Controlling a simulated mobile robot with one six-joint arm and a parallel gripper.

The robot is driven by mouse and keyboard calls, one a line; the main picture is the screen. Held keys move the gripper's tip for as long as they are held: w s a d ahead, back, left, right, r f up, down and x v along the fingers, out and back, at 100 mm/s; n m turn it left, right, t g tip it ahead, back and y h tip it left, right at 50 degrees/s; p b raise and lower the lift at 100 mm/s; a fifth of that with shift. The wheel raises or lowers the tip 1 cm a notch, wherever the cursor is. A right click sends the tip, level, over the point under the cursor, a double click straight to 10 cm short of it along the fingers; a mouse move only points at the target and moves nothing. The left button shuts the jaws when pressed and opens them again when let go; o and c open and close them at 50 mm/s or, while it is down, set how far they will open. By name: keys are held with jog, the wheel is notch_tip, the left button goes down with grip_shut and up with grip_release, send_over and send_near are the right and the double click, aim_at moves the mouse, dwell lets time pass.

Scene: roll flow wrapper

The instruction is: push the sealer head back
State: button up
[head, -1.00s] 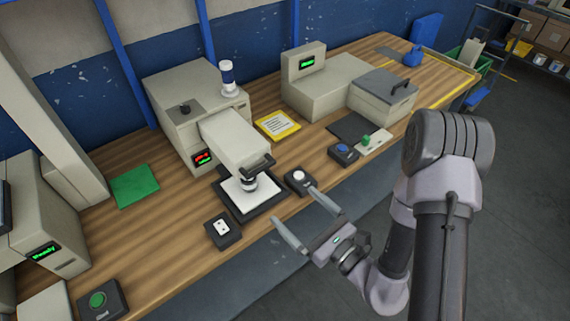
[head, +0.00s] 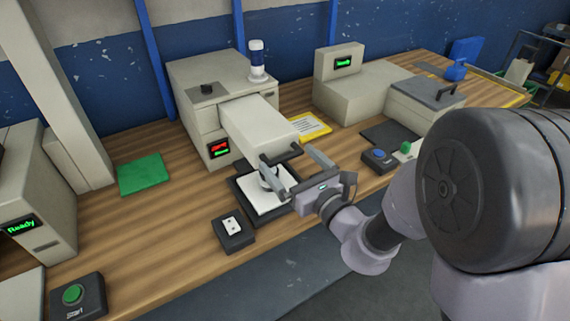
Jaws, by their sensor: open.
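The sealer head (head: 254,122) is a pale block that sticks out from the front of a beige machine (head: 207,85). A dark handle (head: 292,152) is at its front end. Below that end is a black tray (head: 241,196) with a white sheet (head: 265,205) and a small round part (head: 269,178) on it. My gripper (head: 290,160) is open at the front end, with its fingers pointing towards the head and spread on either side of the handle area. It holds nothing. Whether a finger touches the handle I cannot tell.
A black switch box (head: 233,231) sits just left of the tray. A box with a blue button (head: 379,156) is to the right. A yellow-framed card (head: 309,127) lies beside the head.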

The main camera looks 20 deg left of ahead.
jog(key=shift+x, duration=1.3)
